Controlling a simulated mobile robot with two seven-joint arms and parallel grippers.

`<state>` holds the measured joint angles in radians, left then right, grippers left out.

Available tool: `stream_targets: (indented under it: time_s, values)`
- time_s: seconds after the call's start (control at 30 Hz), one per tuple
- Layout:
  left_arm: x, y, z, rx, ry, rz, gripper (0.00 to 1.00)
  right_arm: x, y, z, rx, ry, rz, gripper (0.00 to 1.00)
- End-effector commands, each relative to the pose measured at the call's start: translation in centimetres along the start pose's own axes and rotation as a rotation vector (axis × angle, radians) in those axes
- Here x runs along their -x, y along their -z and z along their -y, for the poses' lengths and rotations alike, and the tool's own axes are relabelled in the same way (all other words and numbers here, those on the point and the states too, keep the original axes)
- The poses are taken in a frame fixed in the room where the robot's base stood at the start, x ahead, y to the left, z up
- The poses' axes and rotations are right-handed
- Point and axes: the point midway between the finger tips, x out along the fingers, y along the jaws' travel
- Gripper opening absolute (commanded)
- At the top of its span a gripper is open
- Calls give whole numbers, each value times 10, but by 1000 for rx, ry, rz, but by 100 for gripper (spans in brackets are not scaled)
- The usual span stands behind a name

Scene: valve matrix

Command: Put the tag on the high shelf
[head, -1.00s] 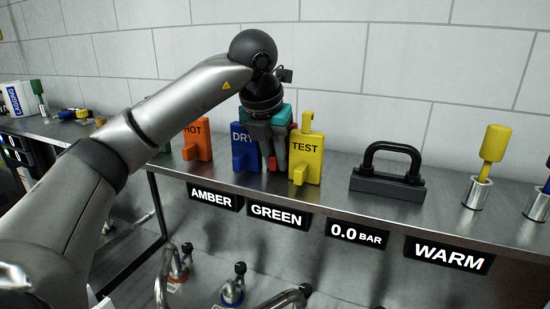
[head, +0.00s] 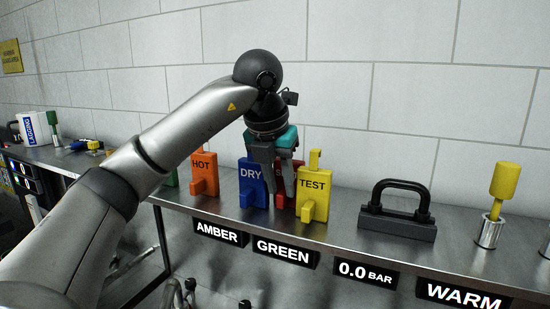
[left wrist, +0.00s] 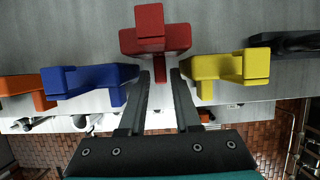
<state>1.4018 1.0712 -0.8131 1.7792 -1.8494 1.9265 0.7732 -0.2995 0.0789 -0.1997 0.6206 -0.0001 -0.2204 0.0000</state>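Several coloured block tags stand on the steel shelf (head: 350,240): orange HOT (head: 204,172), blue DRY (head: 251,182), red (left wrist: 155,38) and yellow TEST (head: 314,194). The red tag stands between DRY and TEST, mostly hidden behind my gripper in the head view. My left gripper (head: 276,196) points down between DRY and TEST. In the left wrist view its two fingers (left wrist: 160,77) are apart, with the red tag's narrow part between their tips. The blue tag (left wrist: 92,80) and yellow tag (left wrist: 230,68) are to either side. My right gripper is out of view.
A black handle on a block (head: 398,210) stands right of TEST, then a yellow knob in a metal cup (head: 498,200). The shelf's front edge carries signs such as GREEN (head: 286,251). A tiled wall (head: 420,80) closes the back. Pipes show below.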

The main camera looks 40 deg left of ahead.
Motion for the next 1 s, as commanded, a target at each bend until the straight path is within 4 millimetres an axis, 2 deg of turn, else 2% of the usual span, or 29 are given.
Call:
stream_targets:
  time_s: [0.03,0.13,0.4,0.6,1.0]
  values:
    - [14,-2,1,-1,4,7,32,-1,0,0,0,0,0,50]
    - [38,-1,0,0,1,5,32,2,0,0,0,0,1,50]
    - [76,-2,0,0,0,4,32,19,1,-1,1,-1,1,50]
    - [87,-1,0,0,-1,1,32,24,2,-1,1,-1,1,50]
    - [88,0,0,0,0,-1,32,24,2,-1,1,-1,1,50]
